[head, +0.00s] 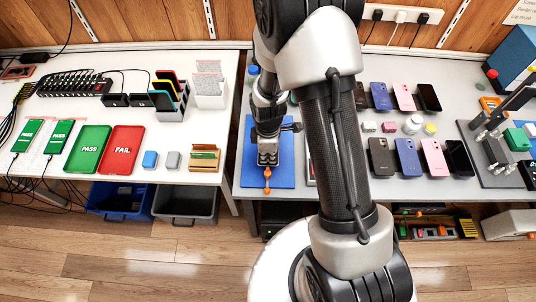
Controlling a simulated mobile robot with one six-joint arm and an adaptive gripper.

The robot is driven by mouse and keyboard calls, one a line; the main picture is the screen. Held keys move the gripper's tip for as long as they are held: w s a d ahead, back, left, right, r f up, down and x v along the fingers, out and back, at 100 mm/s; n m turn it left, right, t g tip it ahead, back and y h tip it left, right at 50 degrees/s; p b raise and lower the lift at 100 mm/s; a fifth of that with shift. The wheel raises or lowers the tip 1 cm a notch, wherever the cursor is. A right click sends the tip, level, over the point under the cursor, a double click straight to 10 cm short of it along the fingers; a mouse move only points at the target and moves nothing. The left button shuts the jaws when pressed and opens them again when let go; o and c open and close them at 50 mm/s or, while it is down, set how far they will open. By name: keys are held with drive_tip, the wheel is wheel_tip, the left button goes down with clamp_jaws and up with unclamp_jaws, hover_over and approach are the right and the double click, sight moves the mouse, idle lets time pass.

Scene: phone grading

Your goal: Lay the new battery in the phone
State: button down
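My gripper (268,160) points down over the blue mat (286,178) near the front edge of the right-hand table. The view is from above and small, so I cannot tell whether its fingers are open or shut. A small orange object (267,173) shows at the fingertips, with more orange just in front near the table edge. I cannot tell whether it is held. No open phone or new battery can be made out on the mat; my gripper and arm cover much of it. Several phones (408,157) lie in two rows to the right of my arm.
A green PASS tray (88,149) and red FAIL tray (122,150) lie on the left table, with a small brown holder (205,158) near its right end. A grey mat (491,165) with a stand is at far right. A gap separates the tables.

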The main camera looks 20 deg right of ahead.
drive_tip(key=c, duration=2.3)
unclamp_jaws()
drive_tip(key=o, duration=0.6)
drive_tip(key=o, duration=0.4)
drive_tip(key=shift+r+p, duration=0.5)
drive_tip(key=shift+r, duration=0.15)
drive_tip(key=shift+r+p, duration=2.55)
drive_tip(key=shift+r, duration=0.9)
